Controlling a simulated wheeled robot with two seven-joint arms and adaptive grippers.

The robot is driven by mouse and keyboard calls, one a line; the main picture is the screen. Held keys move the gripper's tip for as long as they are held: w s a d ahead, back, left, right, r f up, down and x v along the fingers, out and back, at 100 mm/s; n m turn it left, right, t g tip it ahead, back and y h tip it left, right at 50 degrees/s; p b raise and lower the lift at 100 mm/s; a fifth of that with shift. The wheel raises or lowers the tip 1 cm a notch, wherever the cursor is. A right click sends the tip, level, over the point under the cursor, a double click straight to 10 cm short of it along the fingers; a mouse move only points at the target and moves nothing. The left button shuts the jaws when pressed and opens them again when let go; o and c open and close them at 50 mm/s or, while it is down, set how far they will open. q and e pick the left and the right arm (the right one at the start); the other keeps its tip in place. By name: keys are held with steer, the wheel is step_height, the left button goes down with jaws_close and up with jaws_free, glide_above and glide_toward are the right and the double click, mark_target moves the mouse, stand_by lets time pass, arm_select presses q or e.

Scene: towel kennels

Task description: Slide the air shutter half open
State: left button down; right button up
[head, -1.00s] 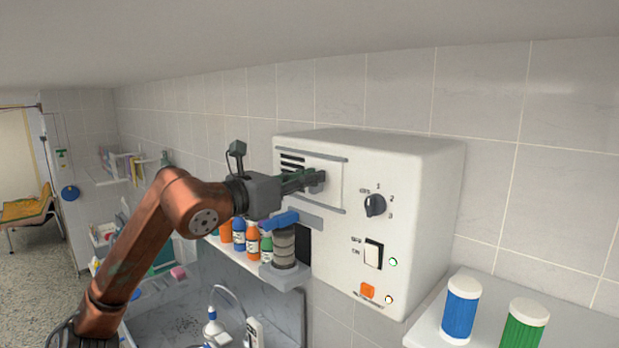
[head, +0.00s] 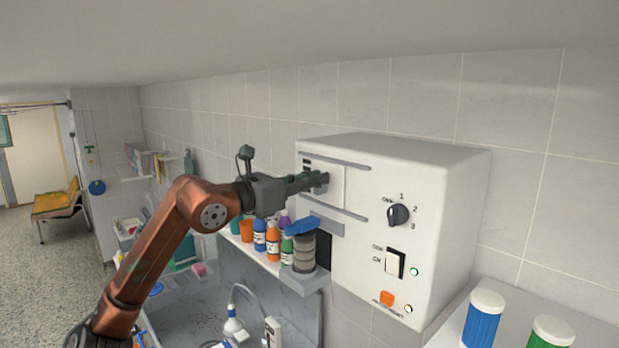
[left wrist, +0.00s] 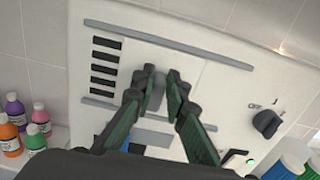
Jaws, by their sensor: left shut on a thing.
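The air shutter (head: 337,199) is a flat white plate between two grey rails on the front of a white wall box (head: 450,220). It covers part of the dark vent slots (head: 306,166). In the left wrist view, the left ends of the slots (left wrist: 104,68) show beside the shutter plate (left wrist: 138,54). My left gripper (head: 322,181) is shut on the shutter's grey handle, which its fingers mostly hide. The fingers also show in the left wrist view (left wrist: 160,78). My right gripper is not in view.
The box also carries a dark rotary knob (head: 398,215), a rocker switch (head: 395,263) and an orange button (head: 387,298). A shelf with several coloured bottles (head: 272,240) and a blue-handled grey canister (head: 304,252) lies below my gripper. Blue (head: 484,318) and green containers stand at right.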

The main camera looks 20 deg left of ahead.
arm_select(q)
steer(key=shift+s+d, duration=0.1)
steer(key=shift+d, duration=0.15)
steer(key=c, duration=2.4)
jaws_free()
steer(key=shift+d, duration=0.1)
steer(key=o, duration=0.5)
steer(key=shift+c, duration=0.2)
steer(key=v, duration=1.2)
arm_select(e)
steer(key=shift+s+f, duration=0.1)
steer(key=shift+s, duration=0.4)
